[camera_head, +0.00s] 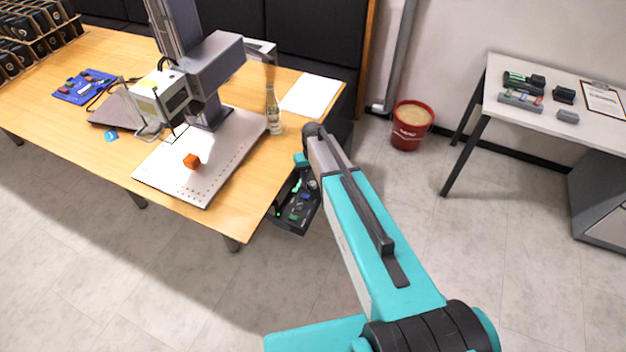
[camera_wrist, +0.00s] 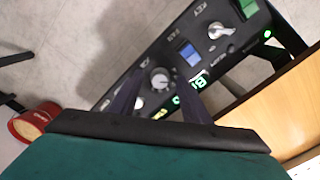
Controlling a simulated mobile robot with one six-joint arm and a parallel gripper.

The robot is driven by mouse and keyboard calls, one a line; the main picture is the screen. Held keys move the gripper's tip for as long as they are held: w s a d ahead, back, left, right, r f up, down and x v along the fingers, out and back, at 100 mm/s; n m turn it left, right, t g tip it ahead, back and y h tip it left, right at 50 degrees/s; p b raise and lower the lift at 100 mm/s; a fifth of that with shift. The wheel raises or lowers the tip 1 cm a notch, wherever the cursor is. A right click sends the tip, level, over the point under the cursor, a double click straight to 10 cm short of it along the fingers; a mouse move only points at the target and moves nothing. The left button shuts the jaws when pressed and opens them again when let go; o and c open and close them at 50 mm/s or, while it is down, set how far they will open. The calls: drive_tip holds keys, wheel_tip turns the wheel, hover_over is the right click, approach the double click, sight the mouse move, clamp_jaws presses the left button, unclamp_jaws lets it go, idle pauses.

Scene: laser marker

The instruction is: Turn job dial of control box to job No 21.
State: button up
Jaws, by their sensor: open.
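The black control box (camera_head: 296,205) hangs under the right end of the wooden table, partly hidden by my arm. In the wrist view its panel (camera_wrist: 155,50) runs diagonally and appears upside down. A round silver dial (camera_wrist: 160,78), likely the job dial, shows between my fingertips; whether they touch it I cannot tell. A green lit display (camera_wrist: 198,80) sits beside it, partly hidden by a finger, its digits not surely readable. My gripper (camera_wrist: 157,85) is open, with one dark finger on each side of the dial.
The panel also bears a blue switch (camera_wrist: 188,55), a silver turn switch (camera_wrist: 219,31) and a green lamp (camera_wrist: 267,34). The wooden table edge (camera_wrist: 255,95) is close on the right. A red bucket (camera_head: 411,126) stands on the floor; the floor around the box is clear.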

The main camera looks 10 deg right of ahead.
drive_tip(key=c, duration=1)
drive_tip(key=shift+c, duration=0.2)
drive_tip(key=shift+f+m+b, duration=0.1)
drive_tip(key=shift+m+b, duration=0.2)
drive_tip(key=shift+b, duration=0.2)
drive_tip(key=shift+m+b, duration=2.05)
drive_tip(key=shift+m, duration=0.55)
drive_tip(key=o, duration=1)
